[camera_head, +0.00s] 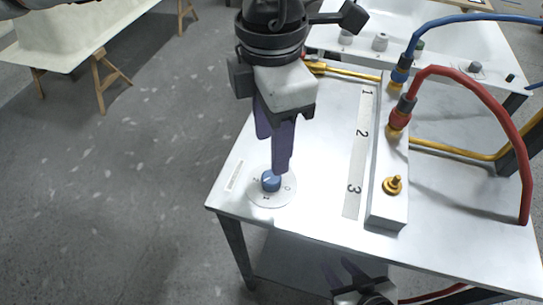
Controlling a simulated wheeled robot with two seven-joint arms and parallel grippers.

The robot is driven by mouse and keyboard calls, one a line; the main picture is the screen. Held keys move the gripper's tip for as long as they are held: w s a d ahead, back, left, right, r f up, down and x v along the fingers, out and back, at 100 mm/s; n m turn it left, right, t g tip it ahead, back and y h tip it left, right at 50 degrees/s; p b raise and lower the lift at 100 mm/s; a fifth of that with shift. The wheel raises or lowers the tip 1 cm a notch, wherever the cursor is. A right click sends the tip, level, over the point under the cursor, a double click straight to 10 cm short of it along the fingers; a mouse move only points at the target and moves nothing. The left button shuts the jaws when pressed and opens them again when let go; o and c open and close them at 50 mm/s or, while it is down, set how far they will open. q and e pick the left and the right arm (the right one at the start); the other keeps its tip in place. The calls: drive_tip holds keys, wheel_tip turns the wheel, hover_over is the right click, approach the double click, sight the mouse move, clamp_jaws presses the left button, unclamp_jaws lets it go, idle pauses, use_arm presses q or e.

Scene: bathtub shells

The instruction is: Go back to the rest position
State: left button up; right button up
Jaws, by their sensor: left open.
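My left gripper (272,153) comes down from the top centre with its purple fingers pointing down. It is open, and its fingertips are just above and beside a blue knob (271,181). The knob sits on a round white dial (262,199) with number marks, near the left front of the white table (310,212). I cannot tell whether a fingertip touches the knob. My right gripper (345,274) shows at the bottom edge, in front of the table and below its top. Its two purple fingers stand apart, and nothing shows between them.
A raised white block (386,212) carries a brass fitting (393,185) and connectors with a red hose (484,94) and a blue hose (455,20). A strip numbered 1 to 3 (357,150) lies beside it. A white tub shell (80,35) stands on trestles at upper left. Floor at left is clear.

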use_arm(q)
drive_tip(key=shift+r, duration=0.9)
